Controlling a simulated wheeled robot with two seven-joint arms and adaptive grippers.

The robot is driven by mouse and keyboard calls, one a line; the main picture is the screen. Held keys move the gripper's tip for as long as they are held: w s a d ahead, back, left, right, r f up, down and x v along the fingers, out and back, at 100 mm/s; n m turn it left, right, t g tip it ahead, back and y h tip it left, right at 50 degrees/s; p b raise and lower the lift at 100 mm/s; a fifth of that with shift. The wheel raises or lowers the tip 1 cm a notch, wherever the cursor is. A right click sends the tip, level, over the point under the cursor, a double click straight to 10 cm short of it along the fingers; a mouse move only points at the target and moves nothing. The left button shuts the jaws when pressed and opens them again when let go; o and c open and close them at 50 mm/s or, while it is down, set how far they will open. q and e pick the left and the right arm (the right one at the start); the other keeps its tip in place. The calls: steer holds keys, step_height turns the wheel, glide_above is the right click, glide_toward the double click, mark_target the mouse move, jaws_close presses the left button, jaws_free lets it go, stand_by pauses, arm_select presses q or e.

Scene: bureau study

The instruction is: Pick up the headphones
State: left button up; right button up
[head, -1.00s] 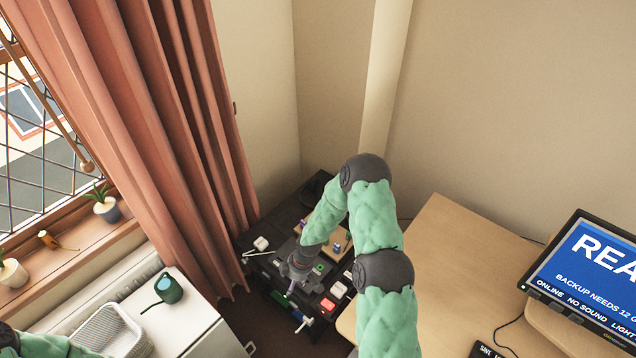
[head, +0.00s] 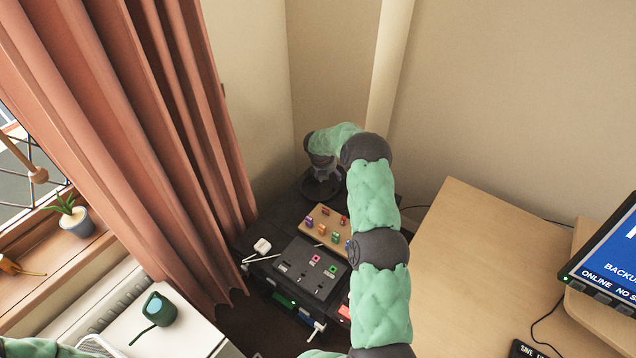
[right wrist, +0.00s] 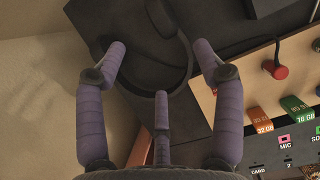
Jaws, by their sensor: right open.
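The black headphones (head: 316,193) lie in the far corner of the dark unit, by the wall. In the right wrist view the dark band and rounded cups (right wrist: 176,85) show between and beyond my fingers, dark on dark, so their outline is hard to make out. My right gripper (head: 322,172) is right above them, pointing down and partly hiding them. In the right wrist view the gripper (right wrist: 161,62) has its purple fingers spread wide with nothing held. I cannot tell whether any finger touches the headphones. My left gripper is out of view.
Beside the headphones is a wooden board (head: 325,222) with coloured blocks. In front sit a dark control panel (head: 305,266) and a small white case (head: 262,246). Walls and a pink curtain (head: 130,130) close in the corner. A wooden desk (head: 480,260) stands right.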

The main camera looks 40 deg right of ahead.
mark_target(335, 183)
steer(key=b+x, duration=0.1)
steer(key=x, duration=0.4)
steer(key=shift+d+f, duration=0.15)
steer(key=shift+f, duration=0.05)
steer(key=b+x, duration=0.1)
steer(key=x, duration=0.3)
steer(key=shift+s, duration=0.1)
steer(key=shift+d+f+b, duration=0.2)
steer(key=shift+f+b, duration=0.1)
steer(key=shift+f, duration=0.15)
steer(key=shift+c, duration=0.3)
jaws_close()
